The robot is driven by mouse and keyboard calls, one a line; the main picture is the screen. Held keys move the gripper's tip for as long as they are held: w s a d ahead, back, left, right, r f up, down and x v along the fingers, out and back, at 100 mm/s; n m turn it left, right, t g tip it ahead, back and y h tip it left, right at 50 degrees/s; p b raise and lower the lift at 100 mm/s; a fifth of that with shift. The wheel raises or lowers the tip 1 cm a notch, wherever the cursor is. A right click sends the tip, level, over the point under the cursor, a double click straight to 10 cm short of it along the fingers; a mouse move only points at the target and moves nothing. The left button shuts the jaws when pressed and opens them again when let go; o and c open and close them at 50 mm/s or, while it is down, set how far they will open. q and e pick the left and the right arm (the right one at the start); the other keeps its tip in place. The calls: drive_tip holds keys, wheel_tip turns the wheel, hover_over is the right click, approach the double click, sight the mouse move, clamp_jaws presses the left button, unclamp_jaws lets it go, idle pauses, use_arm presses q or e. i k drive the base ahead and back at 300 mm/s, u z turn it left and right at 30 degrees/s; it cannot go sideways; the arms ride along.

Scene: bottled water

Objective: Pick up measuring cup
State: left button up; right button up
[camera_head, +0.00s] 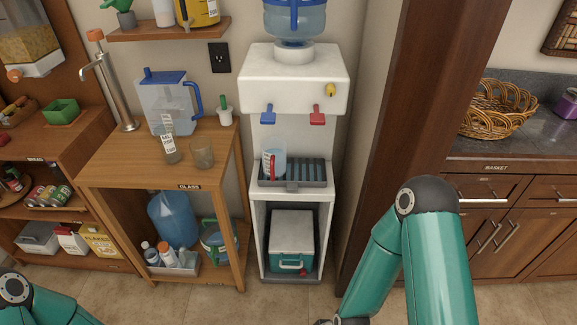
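A small clear cup with red marks (273,163), which looks like the measuring cup, stands upright on the drip tray (292,183) of the white water dispenser (293,78). It is at the left side of the tray, below the blue tap. Nothing is seen touching the cup.
A teal cooler box (292,240) sits under the tray. A brown door frame (395,130) and a counter with a basket (497,108) are at right.

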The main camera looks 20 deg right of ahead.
sight(273, 149)
drive_tip(key=i, duration=1)
drive_tip(key=z, duration=0.05)
